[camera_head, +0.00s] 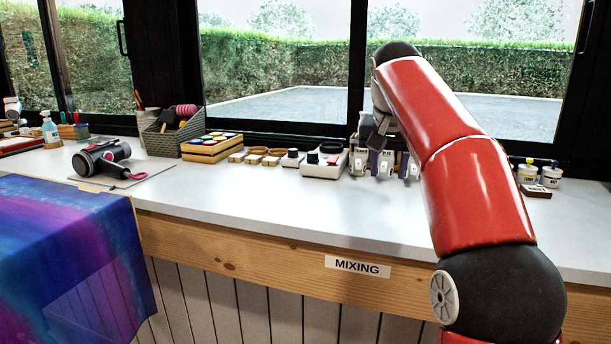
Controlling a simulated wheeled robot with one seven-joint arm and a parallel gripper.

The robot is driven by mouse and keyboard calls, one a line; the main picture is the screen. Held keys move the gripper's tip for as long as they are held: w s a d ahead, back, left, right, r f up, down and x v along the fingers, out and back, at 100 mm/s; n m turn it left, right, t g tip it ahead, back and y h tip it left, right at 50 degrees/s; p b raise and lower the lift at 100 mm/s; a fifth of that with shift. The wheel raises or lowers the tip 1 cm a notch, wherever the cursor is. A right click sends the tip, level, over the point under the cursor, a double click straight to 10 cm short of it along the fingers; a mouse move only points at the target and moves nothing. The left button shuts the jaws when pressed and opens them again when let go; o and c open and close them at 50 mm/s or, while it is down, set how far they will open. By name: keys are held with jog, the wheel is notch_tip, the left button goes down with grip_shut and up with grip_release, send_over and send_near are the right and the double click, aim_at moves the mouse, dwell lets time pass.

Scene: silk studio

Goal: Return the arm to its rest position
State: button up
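My red and black arm rises from the lower right and reaches forward over the white counter (300,208). Its far end bends down above the back of the counter. My gripper (380,145) is partly in view at the arm's far end, mostly hidden behind the red link. I cannot see its fingertips clearly or tell whether it holds anything. Several small white and grey items (385,166) stand on the counter just below and behind it.
A grey basket (172,138), a wooden box (210,148) and a white device (322,162) line the back. Small bottles (528,172) stand at right. Purple-blue cloth (65,255) hangs at front left. The counter's middle front is clear.

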jog(key=shift+n, duration=0.6)
jog(key=s, duration=0.2)
jog(key=s+f, duration=0.1)
jog(key=s, duration=0.2)
jog(key=s+f, duration=0.1)
jog(key=s, duration=0.2)
jog(key=shift+a, duration=0.35)
jog(key=s+f+n+t+y, duration=0.1)
jog(key=s+f+n, duration=0.1)
jog(key=s+f, duration=1.9)
jog(key=s, duration=0.2)
jog(key=shift+s, duration=0.35)
jog(key=shift+a, duration=0.1)
jog(key=shift+c, duration=0.5)
